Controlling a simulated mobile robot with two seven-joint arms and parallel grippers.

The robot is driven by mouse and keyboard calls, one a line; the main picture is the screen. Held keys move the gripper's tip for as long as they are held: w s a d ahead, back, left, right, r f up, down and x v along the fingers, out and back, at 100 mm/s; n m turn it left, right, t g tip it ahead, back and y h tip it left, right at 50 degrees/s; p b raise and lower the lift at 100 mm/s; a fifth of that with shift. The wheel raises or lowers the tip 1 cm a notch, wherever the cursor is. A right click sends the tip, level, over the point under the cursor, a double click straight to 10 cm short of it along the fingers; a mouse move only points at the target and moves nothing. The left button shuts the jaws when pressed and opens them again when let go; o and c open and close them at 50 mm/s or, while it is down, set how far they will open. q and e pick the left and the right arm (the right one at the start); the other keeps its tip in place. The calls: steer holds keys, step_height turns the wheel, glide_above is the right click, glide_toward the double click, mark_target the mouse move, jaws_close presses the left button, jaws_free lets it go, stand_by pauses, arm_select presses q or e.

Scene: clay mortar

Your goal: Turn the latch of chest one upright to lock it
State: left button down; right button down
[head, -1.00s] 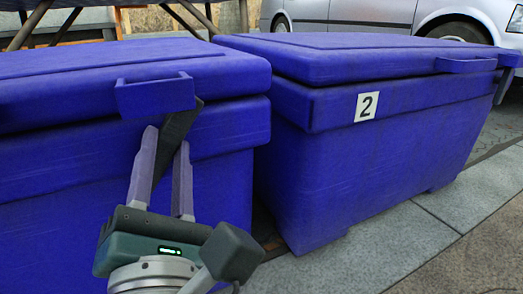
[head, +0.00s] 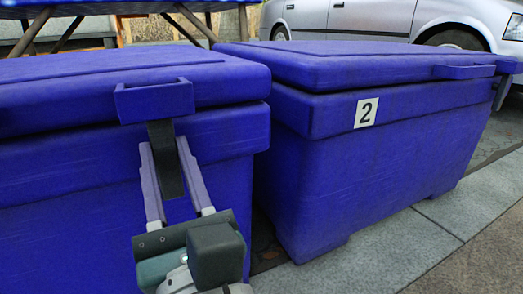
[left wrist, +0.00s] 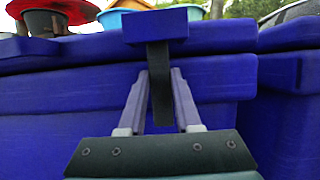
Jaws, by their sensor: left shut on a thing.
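The near chest on the left (head: 60,150) is blue, with its lid down; no number shows on it. A dark flat latch (head: 169,182) hangs below the blue bracket (head: 155,102) on its lid front, close to vertical with a slight tilt in the head view. In the left wrist view the latch (left wrist: 158,55) runs almost straight down from the bracket (left wrist: 155,26). My left gripper (head: 165,143) is shut on the latch, one finger on each side. It also shows in the left wrist view (left wrist: 160,72). My right gripper is out of view.
A silver car (head: 390,20) stands behind.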

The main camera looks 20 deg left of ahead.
arm_select(q)
steer(key=shift+f, duration=0.1)
stand_by(0.3)
steer(key=c, duration=0.6)
jaws_free()
steer(key=shift+s, duration=0.1)
